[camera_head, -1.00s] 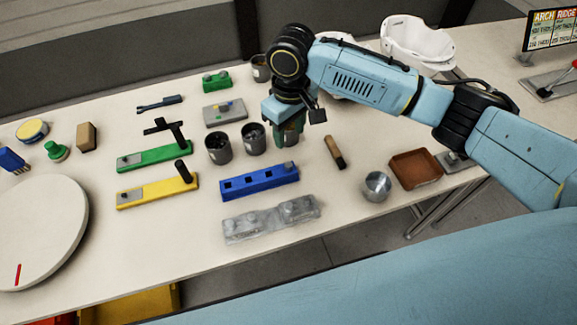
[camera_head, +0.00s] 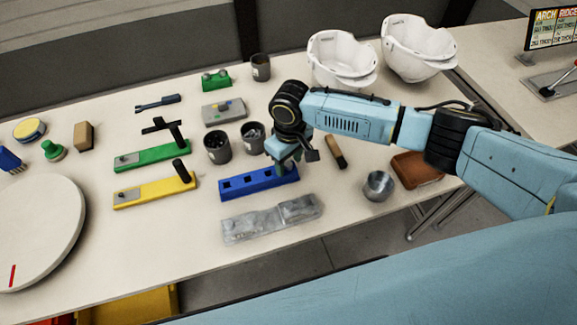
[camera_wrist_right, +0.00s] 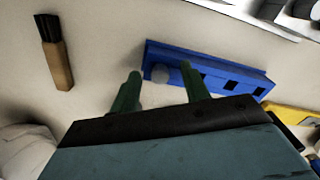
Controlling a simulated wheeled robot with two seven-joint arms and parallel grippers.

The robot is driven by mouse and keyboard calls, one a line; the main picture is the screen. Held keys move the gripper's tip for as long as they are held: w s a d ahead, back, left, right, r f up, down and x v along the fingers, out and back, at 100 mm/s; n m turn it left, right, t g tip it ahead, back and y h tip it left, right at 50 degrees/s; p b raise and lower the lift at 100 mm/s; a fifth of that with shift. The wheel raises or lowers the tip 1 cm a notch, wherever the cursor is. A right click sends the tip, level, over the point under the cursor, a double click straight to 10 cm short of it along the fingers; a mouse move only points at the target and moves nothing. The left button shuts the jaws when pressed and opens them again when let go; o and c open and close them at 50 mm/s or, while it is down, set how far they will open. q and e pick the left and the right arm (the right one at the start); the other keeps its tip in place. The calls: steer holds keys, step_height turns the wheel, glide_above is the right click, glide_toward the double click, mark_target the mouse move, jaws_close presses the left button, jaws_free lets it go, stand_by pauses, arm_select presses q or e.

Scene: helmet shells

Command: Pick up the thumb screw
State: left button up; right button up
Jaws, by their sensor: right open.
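My right gripper (camera_head: 284,168) is over the right end of the blue block (camera_head: 235,187) in the camera_head view. In the right wrist view its two green fingers (camera_wrist_right: 160,73) are apart. A small round grey piece (camera_wrist_right: 160,74), which looks like the thumb screw, shows between them at the end of the blue block (camera_wrist_right: 215,75). Whether the fingers touch it cannot be told. In the camera_head view this piece is hidden by the gripper. The block's top has several dark square holes. My left gripper is not in view.
Two dark cups (camera_head: 217,147) with small parts stand behind the block. A brush (camera_head: 335,152), a metal cup (camera_head: 378,186) and a brown tray (camera_head: 416,168) are to the right. Yellow (camera_head: 150,192) and green (camera_head: 150,157) fixtures stand left.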

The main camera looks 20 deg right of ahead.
mark_target(289, 163)
jaws_close()
steer(key=shift+r, duration=0.15)
step_height(289, 163, up, 10)
steer(key=p, duration=0.1)
stand_by(0.5)
step_height(289, 163, up, 2)
steer(key=p, duration=0.3)
steer(key=shift+r+p, duration=0.2)
steer(key=shift+p, duration=0.1)
stand_by(0.3)
